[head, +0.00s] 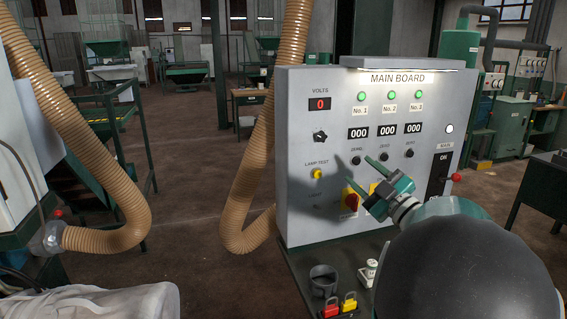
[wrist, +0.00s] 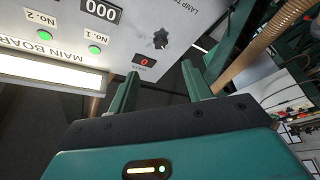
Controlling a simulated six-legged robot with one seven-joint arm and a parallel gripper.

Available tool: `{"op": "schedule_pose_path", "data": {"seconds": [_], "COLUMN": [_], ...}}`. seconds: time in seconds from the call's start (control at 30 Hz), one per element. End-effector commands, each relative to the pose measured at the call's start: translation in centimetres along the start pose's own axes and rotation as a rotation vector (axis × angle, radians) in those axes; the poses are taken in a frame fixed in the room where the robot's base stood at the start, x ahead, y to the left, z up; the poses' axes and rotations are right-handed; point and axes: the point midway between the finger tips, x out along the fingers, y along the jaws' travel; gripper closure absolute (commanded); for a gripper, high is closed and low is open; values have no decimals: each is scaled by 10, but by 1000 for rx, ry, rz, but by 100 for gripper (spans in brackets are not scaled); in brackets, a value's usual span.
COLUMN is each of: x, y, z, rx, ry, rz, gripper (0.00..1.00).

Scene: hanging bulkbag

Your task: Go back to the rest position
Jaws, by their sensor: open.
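My gripper (head: 357,170) is in front of the grey main board (head: 300,130) in the head view, with its two green fingers spread and nothing between them. The arm reaches in from the lower right and hides the board's lower right part. In the wrist view my gripper (wrist: 160,72) is also open and empty. The board (wrist: 195,18) shows upside down beyond the fingers, with its red volts display (wrist: 144,60). I cannot tell the exact gap between the fingertips and the board.
A red and yellow switch (head: 351,199) and a main lever with a red knob (head: 455,177) are on the board. A ledge below holds a dark cup (head: 324,279) and red and yellow padlocks (head: 331,308). A ribbed tan hose (head: 250,190) hangs left of the board. Open floor (head: 190,200) lies further left.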

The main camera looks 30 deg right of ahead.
Motion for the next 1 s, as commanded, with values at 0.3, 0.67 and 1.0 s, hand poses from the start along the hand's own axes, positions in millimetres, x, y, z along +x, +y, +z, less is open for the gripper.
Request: {"op": "schedule_pose_path", "data": {"seconds": [0.3, 0.67, 1.0], "x": [12, 54, 14], "y": [-3, -53, -174], "z": [-6, -44, -92], "rx": [10, 205, 483], "ry": [-33, -371, -770], "rz": [22, 129, -16], "gripper": [50, 50, 50]}}
